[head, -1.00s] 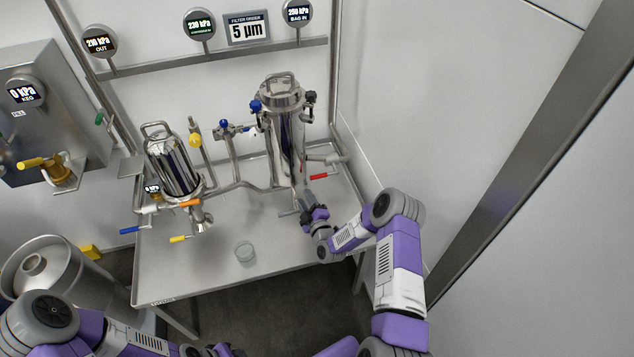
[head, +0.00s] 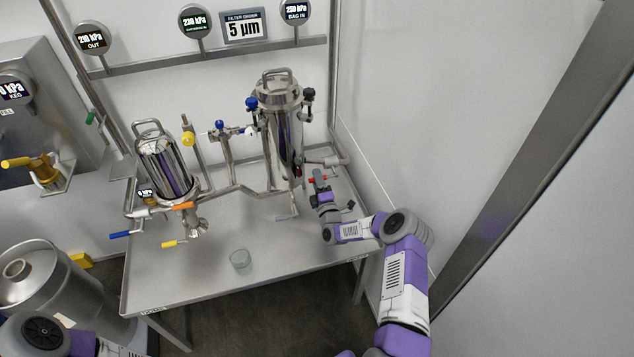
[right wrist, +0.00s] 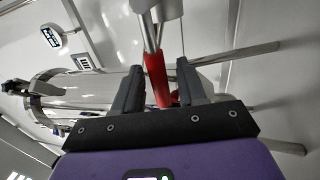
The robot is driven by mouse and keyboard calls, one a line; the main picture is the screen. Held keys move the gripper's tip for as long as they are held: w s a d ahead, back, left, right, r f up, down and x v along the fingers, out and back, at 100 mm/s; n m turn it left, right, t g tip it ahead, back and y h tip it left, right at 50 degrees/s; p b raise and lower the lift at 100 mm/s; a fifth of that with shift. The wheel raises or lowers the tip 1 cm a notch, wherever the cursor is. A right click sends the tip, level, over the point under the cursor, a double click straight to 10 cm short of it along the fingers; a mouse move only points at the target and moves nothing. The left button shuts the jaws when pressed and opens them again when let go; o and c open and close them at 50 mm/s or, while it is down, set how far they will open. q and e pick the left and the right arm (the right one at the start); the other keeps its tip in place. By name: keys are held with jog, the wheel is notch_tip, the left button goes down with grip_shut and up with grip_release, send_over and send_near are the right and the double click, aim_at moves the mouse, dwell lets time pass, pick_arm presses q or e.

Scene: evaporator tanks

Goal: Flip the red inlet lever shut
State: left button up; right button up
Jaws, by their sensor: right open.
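The red inlet lever (right wrist: 158,78) lies between the two fingers of my right gripper (right wrist: 156,82) in the right wrist view, with a gap beside it, so the fingers are around it but not closed. In the head view the red lever (head: 312,180) shows only in part, at the right of the tall steel filter housing (head: 285,130). My right gripper (head: 319,180) covers some of it. My left arm is at the lower left of the head view; its gripper is out of the picture.
A smaller steel housing (head: 165,165) stands at the left of the table, with orange, blue and yellow levers. A glass beaker (head: 240,260) stands near the table's front edge. A wall (head: 440,110) bounds the right side. The table's front middle is clear.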

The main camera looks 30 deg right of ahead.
jog(key=shift+w, duration=0.2)
grip_shut()
jog(key=shift+r, duration=0.1)
